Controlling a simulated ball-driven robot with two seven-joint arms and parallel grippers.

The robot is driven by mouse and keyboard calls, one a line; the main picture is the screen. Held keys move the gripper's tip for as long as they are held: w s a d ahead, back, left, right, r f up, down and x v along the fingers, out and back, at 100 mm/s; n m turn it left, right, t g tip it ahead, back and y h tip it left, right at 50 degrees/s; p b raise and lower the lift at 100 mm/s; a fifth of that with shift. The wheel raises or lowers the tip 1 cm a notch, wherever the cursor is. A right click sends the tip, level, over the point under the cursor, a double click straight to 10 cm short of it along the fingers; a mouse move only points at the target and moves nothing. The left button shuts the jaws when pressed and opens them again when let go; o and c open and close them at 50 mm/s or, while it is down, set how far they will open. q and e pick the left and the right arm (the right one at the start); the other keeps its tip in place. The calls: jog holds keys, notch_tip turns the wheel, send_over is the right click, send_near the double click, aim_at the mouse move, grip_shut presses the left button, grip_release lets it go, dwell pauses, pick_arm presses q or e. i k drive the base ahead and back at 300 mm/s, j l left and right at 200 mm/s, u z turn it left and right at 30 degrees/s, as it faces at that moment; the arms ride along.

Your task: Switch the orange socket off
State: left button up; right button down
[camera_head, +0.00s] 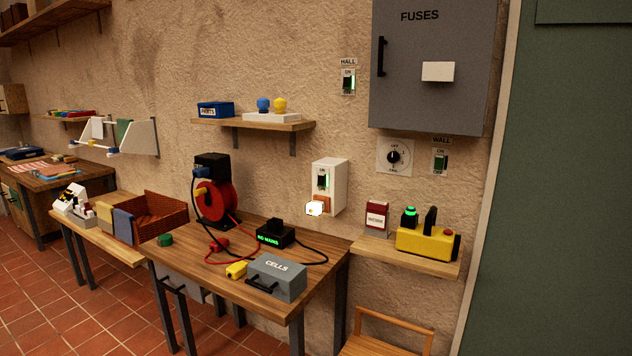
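The orange socket (323,202) is low on the front of a white box (336,185) fixed to the wall, at the picture's centre. A bright white piece (314,208) covers part of the socket; I cannot tell whether it is a plug or a lamp. Above the socket, the box carries a dark rocker switch (322,181) with a lit green strip beside it. The rocker is too small to read its position. Neither of my grippers shows in the head view.
Below is a wooden table (208,257) with a red cable reel (214,200), a black device reading "NO MAINS" (275,234) and a grey CELLS box (277,278). To the right, a shelf (392,250) holds a yellow device (425,243). A grey fuse cabinet (432,105) hangs above.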

aim_at(321, 176)
jog(key=i+j, duration=0.15)
jog(key=i, duration=0.9)
jog(key=i+j+u, duration=0.1)
jog(key=i, duration=0.95)
